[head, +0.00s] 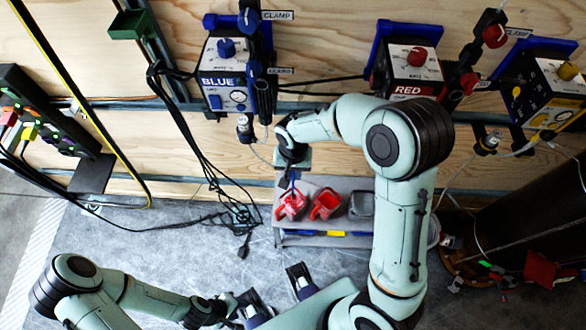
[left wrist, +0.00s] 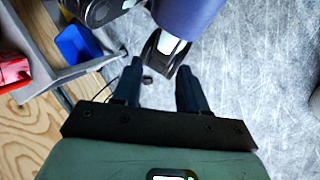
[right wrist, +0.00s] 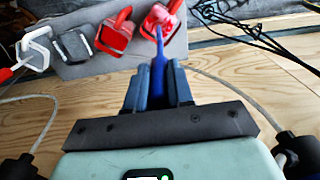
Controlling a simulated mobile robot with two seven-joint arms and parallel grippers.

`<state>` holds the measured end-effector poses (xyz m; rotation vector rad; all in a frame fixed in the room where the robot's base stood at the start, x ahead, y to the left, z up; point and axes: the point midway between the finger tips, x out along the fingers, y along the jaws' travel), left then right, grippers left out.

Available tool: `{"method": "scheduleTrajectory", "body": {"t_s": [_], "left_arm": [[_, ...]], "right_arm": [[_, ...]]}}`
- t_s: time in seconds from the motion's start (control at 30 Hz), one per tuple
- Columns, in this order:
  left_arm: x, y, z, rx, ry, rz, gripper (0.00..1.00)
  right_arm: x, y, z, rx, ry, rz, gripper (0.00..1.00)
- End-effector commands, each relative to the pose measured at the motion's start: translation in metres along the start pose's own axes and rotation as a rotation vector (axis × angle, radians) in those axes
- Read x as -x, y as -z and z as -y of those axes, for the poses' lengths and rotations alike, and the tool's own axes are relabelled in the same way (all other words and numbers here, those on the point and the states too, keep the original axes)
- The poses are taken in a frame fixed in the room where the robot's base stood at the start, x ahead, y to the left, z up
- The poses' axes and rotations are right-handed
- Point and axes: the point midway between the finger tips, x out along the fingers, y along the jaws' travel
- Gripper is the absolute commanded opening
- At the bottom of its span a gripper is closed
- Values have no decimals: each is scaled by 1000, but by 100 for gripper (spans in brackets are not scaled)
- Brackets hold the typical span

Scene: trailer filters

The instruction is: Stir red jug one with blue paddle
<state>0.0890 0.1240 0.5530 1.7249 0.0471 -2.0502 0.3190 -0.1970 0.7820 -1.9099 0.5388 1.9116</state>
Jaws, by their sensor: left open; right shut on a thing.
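Two red jugs stand side by side on a grey cart. The left one (head: 291,206) also shows in the right wrist view (right wrist: 175,32), and the other red jug (head: 327,204) is beside it (right wrist: 114,36). Which one is jug one cannot be read. My right gripper (head: 290,167) is shut on the blue paddle (right wrist: 166,47), also seen in its wrist view (right wrist: 158,70). The paddle points down at the left red jug; its lower end is hidden there. My left gripper (head: 232,303) is open and empty above the floor, as its wrist view shows (left wrist: 151,78).
A dark grey jug (head: 361,204) stands right of the red jugs on the cart (head: 285,238). A white jug (right wrist: 38,50) shows in the right wrist view. BLUE (head: 223,72) and RED (head: 408,72) boxes hang on the wooden wall. Cables (head: 215,190) lie left of the cart.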

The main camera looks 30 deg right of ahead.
Motion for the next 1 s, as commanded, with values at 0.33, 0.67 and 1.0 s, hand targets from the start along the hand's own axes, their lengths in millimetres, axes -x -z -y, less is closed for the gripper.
{"method": "scheduleTrajectory", "body": {"t_s": [0.33,0.67,1.0], "left_arm": [[-23,3,7,0,-1,-6,43],[-39,14,10,-2,-6,-35,43],[-55,25,12,-5,-13,-62,43]], "right_arm": [[-34,0,0,-1,0,0,0],[-64,0,0,-1,-1,1,0],[-95,0,0,-1,-1,0,0]]}}
